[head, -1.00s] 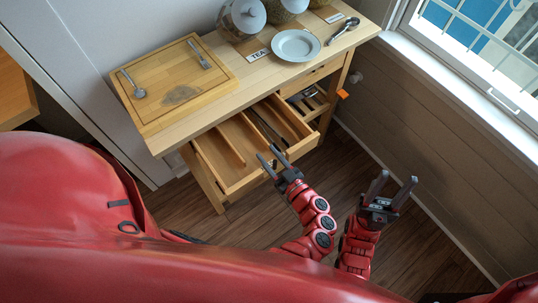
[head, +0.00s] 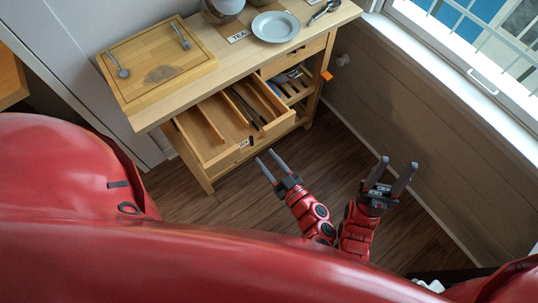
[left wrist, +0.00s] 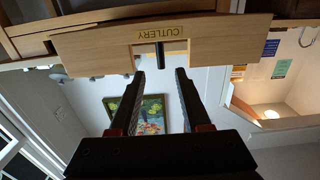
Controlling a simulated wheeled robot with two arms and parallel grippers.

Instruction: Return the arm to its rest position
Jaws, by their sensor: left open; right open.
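My left gripper (head: 267,158) is open and empty, just off the front of the pulled-out wooden drawer (head: 213,157). In the left wrist view its two dark fingers (left wrist: 162,72) point towards the drawer front (left wrist: 90,52), which bears a CUTLERY label (left wrist: 162,30) and a dark handle (left wrist: 160,55). The handle appears between the fingertips, with a gap to them. My right gripper (head: 398,163) is open and empty over the floor, to the right of the left one.
The wooden sideboard (head: 228,62) holds a board (head: 155,85) with two utensils, a plate (head: 275,27) and a jar (head: 222,8). Dark utensils (head: 247,108) lie in the drawer. The window wall (head: 410,115) is on the right. Wooden floor (head: 335,150) is clear ahead.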

